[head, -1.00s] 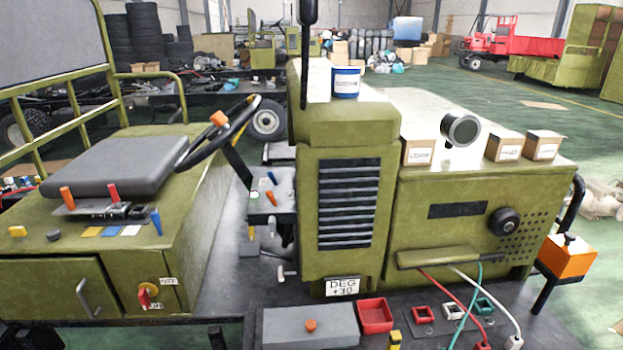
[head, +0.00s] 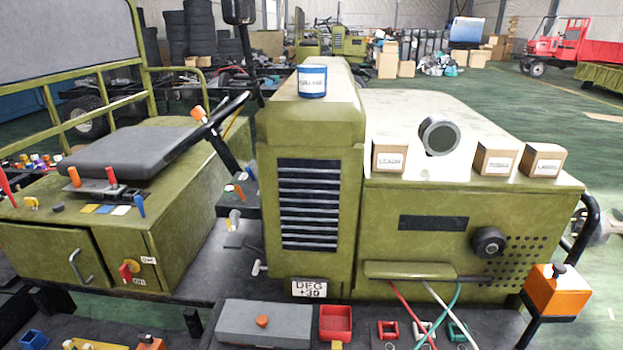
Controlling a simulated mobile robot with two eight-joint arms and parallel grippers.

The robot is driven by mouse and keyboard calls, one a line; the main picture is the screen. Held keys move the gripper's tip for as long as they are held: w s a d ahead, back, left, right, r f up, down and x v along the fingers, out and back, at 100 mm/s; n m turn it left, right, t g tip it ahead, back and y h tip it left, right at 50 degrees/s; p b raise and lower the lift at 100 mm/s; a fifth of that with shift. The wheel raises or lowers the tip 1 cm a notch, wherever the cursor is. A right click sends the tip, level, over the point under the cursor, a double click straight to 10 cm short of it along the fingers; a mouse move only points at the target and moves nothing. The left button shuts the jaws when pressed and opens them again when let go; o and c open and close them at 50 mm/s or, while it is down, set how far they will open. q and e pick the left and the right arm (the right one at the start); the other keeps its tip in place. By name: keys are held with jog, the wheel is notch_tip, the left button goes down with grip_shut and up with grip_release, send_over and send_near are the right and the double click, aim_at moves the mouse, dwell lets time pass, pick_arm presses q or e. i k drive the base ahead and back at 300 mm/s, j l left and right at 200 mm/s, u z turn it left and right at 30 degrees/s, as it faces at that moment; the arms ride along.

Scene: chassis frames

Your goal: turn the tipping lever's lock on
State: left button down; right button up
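Neither of my grippers is in view. Several small levers show on the green vehicle. An orange lever (head: 74,176) and a red lever (head: 111,175) stand on a dark plate beside the grey seat (head: 135,152). A blue lever (head: 140,205) stands at the front right corner of the seat box. A red lever (head: 8,187) stands at the far left edge. More small levers (head: 239,191) sit under the steering wheel, partly hidden. I cannot tell which one is the tipping lever, nor read its lock. A red rotary switch (head: 127,270) with small labels is on the box front.
A grey case (head: 264,323) and red tray (head: 336,322) lie along the front. An orange box (head: 556,289) juts out at right.

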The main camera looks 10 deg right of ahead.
aim_at(32, 201)
jog(key=l+u, duration=0.15)
jog(key=l, duration=0.4)
jog(key=k+l+u, duration=0.15)
jog(key=l, duration=0.35)
jog(key=l+u, duration=0.1)
jog(key=l, duration=0.35)
jog(key=k+l+u, duration=0.1)
jog(key=l, duration=0.3)
jog(key=k+l+u, duration=0.1)
jog(key=l, duration=0.35)
jog(key=l+u, duration=0.15)
jog(key=l, duration=0.25)
jog(key=k+u, duration=0.1)
jog(key=u, duration=1.05)
jog(key=i+j+u, duration=0.3)
jog(key=i, duration=0.25)
jog(key=i+u, duration=0.3)
jog(key=i, duration=1.1)
jog(key=i+j, duration=0.15)
jog(key=i, duration=0.65)
jog(key=i+j+z, duration=0.1)
jog(key=i+z, duration=0.25)
jog(key=i+j+z, duration=0.2)
jog(key=i+z, duration=0.15)
jog(key=i+j+z, duration=0.35)
jog(key=i+l, duration=0.05)
